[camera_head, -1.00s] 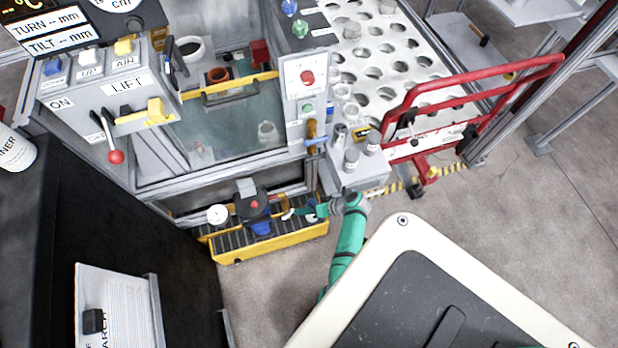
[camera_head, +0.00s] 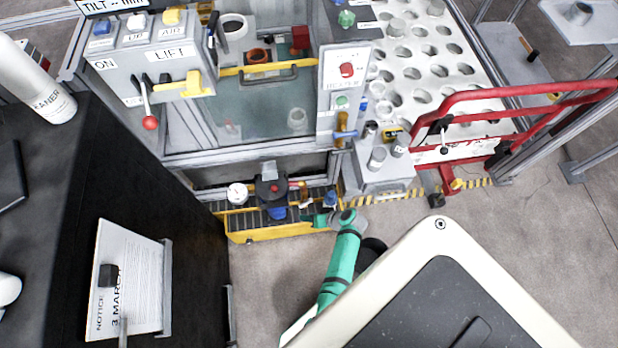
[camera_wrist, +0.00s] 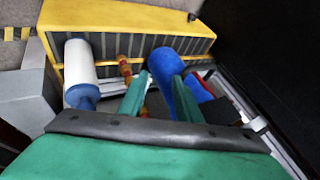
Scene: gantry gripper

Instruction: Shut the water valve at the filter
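In the head view the filter unit stands in a yellow tray (camera_head: 285,232) on the floor, with a black round body (camera_head: 271,189), a white gauge (camera_head: 238,193) and a blue part (camera_head: 277,212). A brass-orange fitting (camera_head: 299,187) is on its right. My gripper (camera_head: 312,219) is low at the tray's right end. In the wrist view its two green fingers (camera_wrist: 160,82) are apart, near a blue cylinder (camera_wrist: 166,62). A brass-orange pipe (camera_wrist: 125,68) and a white cylinder with a blue end (camera_wrist: 80,72) are left of them. I cannot make out the valve handle's position.
A grey tank frame with a lift panel (camera_head: 170,65) stands above the tray. A grey box (camera_head: 385,170) and a red rail (camera_head: 520,100) are to the right. A black cabinet (camera_head: 190,240) stands on the left. Bare floor (camera_head: 275,285) lies in front.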

